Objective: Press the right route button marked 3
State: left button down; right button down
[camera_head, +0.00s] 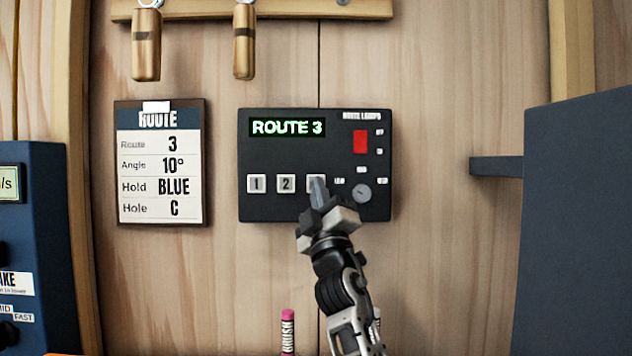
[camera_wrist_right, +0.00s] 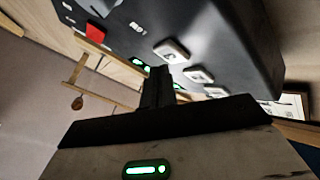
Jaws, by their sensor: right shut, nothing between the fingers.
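The dark control panel (camera_head: 265,205) is on the wooden wall, and its green display (camera_head: 287,127) reads ROUTE 3. Buttons 1 (camera_head: 256,184) and 2 (camera_head: 286,184) show clearly. Button 3 (camera_head: 311,182) is mostly hidden behind the tips of my right gripper (camera_head: 318,192). That gripper is shut and empty, pointing up at the panel. In the right wrist view its shut fingers (camera_wrist_right: 158,85) reach toward the panel (camera_wrist_right: 235,40) near the end button (camera_wrist_right: 172,50). I cannot tell whether they touch it. My left gripper is out of view.
A red switch (camera_head: 360,142) and a round knob (camera_head: 361,193) sit right of the buttons. A route card (camera_head: 160,200) hangs left. Dark blue boxes flank the wall at left (camera_head: 45,220) and right (camera_head: 580,220). A pink-topped brush (camera_head: 288,316) stands below.

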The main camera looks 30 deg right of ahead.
jog(key=shift+s+a, duration=0.1)
jog(key=s+a, duration=0.1)
jog(key=s+p, duration=0.1)
jog(key=s, duration=0.1)
jog(key=s+a+p, duration=0.1)
jog(key=shift+s+a, duration=0.15)
jog(key=shift+a, duration=0.15)
dwell(1.0)
